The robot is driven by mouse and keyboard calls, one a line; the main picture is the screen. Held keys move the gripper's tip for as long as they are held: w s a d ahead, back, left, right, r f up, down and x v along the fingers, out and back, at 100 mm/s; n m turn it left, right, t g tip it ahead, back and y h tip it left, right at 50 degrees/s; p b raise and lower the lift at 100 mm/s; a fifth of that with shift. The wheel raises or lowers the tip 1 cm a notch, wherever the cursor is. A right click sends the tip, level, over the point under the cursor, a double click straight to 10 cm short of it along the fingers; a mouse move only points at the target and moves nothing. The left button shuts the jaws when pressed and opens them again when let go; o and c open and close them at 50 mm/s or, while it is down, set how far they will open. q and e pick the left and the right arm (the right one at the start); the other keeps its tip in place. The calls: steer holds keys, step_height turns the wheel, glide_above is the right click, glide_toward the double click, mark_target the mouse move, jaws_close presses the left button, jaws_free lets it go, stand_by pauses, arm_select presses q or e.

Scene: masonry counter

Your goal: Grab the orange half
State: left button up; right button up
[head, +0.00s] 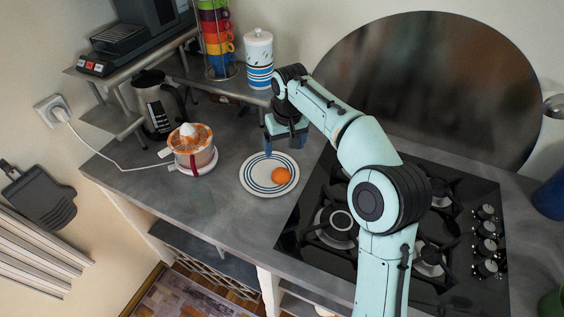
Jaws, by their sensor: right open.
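The orange half (281,175) lies on a white plate with blue rings (254,187) on the grey counter. Only its rounded orange form shows; I cannot tell which way the cut side faces. My right gripper (283,150) is open and empty, pointing down above the far side of the plate, apart from the orange half. Its arm reaches in from the lower right over the stove. My left gripper is not in view.
A citrus juicer (191,149) with a cord stands left of the plate. Behind are a kettle (158,105), a cup rack (216,40) and a white-blue canister (259,60). A black gas stove (300,225) lies to the right.

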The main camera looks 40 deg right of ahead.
steer(key=b, duration=0.1)
glide_above(281, 171)
steer(key=s, duration=0.1)
step_height(281, 171, down, 7)
steer(key=shift+s+f, duration=0.1)
steer(key=shift+s, duration=0.05)
steer(key=shift+w+f+b, duration=0.1)
steer(key=shift+w+f, duration=0.1)
steer(key=shift+f, duration=0.75)
steer(key=shift+w+f+b, duration=0.1)
steer(key=shift+w+f, duration=0.1)
steer(key=shift+f, duration=0.7)
steer(key=shift+w+f+b, duration=0.1)
steer(key=shift+w+f, duration=0.1)
steer(key=shift+f, duration=0.75)
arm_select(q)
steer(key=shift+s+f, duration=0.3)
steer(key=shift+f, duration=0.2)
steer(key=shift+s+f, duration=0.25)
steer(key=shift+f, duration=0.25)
arm_select(e)
steer(key=c, duration=1.2)
